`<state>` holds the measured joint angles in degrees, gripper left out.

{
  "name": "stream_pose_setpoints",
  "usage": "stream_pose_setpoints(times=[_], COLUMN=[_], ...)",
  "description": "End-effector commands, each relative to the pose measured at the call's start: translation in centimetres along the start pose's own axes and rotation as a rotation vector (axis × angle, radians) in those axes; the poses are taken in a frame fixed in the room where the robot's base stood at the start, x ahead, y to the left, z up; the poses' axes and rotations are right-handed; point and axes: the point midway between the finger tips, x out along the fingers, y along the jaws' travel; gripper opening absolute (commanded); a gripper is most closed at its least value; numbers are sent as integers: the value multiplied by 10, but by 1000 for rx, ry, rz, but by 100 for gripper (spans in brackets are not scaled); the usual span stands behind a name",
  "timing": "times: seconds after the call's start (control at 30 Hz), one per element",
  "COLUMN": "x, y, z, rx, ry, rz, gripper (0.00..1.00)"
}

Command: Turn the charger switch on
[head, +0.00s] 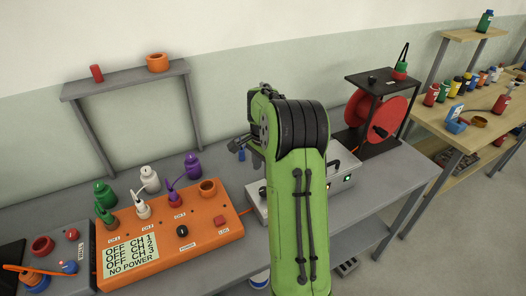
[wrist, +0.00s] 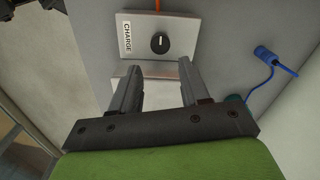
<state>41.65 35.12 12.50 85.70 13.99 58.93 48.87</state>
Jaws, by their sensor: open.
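The charger switch (wrist: 159,43) is a round black knob with a white mark that looks roughly upright in the wrist view. It sits on a light grey box face beside a white "CHARGE" label (wrist: 127,38). My gripper (wrist: 160,68) is open and empty. Its two fingers are apart and point toward the box, with the knob beyond their tips and roughly between them; no contact shows.
A blue plug (wrist: 264,52) on a cord lies right of the box in the wrist view. A red reel (head: 385,118) stands at the right. A shelf (head: 125,80) is behind.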

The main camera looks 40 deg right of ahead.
Motion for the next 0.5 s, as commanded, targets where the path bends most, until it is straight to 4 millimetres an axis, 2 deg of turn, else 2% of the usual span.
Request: stream_pose_setpoints(times=[0.03,0.2,0.33,0.5], x=[-18,-52,-61,-62], y=[-1,-1,0,0], z=[0,0,0,0], rx=[-1,-1,0,0], ry=[3,2,0,0], rz=[-4,-2,0,0], gripper=[46,46,46,46])
